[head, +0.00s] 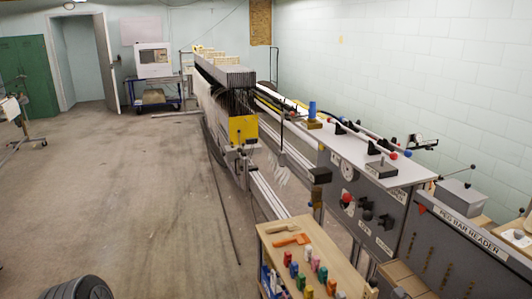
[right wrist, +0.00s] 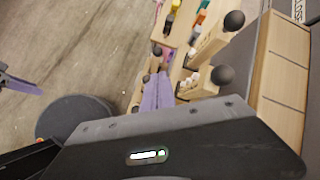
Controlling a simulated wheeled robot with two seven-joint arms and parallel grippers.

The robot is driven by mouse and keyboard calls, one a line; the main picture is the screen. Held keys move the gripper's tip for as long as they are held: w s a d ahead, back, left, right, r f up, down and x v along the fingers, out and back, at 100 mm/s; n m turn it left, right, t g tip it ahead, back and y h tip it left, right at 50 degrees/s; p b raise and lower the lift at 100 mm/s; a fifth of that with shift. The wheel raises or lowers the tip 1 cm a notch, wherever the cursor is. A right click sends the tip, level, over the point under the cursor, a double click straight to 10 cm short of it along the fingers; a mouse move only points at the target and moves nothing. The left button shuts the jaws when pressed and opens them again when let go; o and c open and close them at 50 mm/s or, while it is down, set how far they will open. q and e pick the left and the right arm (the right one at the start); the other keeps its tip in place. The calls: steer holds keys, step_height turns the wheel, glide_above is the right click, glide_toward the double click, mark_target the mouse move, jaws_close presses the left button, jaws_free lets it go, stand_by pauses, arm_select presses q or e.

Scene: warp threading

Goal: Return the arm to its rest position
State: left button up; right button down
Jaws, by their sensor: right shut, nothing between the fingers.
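My right gripper (right wrist: 157,80) shows in the right wrist view as two purple fingers close together, with nothing seen between them. They point toward the edge of a wooden stand with pegs and black ball knobs, and I cannot tell whether they touch it. At the left edge of the right wrist view is a purple finger that looks like my left gripper (right wrist: 22,86); its jaw opening cannot be made out. Neither gripper shows in the head view.
In the head view, a wooden cart top (head: 330,262) holds several coloured pegs, an orange tool (head: 291,240) and a brush (head: 283,228). A grey control console (head: 366,205) stands to its right, the long warping machine (head: 243,128) behind.

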steer(key=s+a+f+n+g+b, duration=0.1)
steer(key=s+a+f+n+g, duration=0.2)
steer(key=s+a+f+n, duration=0.6)
steer(key=s+a+f+n+g+b, duration=0.2)
steer(key=s+a+f+n+g, duration=0.1)
steer(key=s+a+f+n, duration=0.7)
steer(key=s+f+n, duration=0.4)
steer(key=f, duration=0.5)
steer(key=shift+a+n, duration=0.2)
steer(key=shift+n, duration=0.1)
steer(key=shift+w, duration=0.15)
